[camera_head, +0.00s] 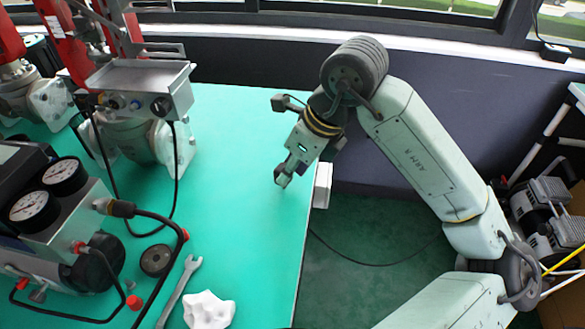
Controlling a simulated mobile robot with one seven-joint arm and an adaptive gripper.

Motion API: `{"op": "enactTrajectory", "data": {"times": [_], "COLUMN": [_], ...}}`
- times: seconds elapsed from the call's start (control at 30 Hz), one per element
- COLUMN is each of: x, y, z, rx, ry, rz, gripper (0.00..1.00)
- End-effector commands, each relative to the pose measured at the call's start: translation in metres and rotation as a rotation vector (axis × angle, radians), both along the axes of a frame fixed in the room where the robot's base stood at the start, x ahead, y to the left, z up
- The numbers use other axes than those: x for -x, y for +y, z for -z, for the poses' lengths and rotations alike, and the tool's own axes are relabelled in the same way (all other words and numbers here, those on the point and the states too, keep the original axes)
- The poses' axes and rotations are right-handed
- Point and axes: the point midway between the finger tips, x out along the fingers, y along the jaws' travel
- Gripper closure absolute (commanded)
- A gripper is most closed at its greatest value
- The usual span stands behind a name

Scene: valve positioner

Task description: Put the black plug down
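A black plug (122,208) with a thick black cable sits at the right side of the gauge unit (60,225) on the left of the table. It appears to be seated in a fitting there. My gripper (284,176) points down over the right part of the green table (240,240), well to the right of the plug and apart from it. Its fingertips look dark and close together. I cannot tell whether they are shut or hold something small.
A wrench (178,292), a white crumpled cloth (209,310) and a round black part (156,260) lie at the front. A valve with a grey box (140,85) stands at the back left. A white box (322,186) is at the table's right edge. The table's middle is clear.

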Motion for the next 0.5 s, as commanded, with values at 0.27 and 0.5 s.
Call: {"op": "enactTrajectory", "data": {"times": [0.27, 0.5], "x": [0.000, 0.000], "y": [0.000, -0.001], "z": [0.015, 0.018], "rx": [-0.001, 0.001], "ry": [-0.001, -0.002], "rz": [0.001, 0.001], "gripper": [1.00, 1.00]}}
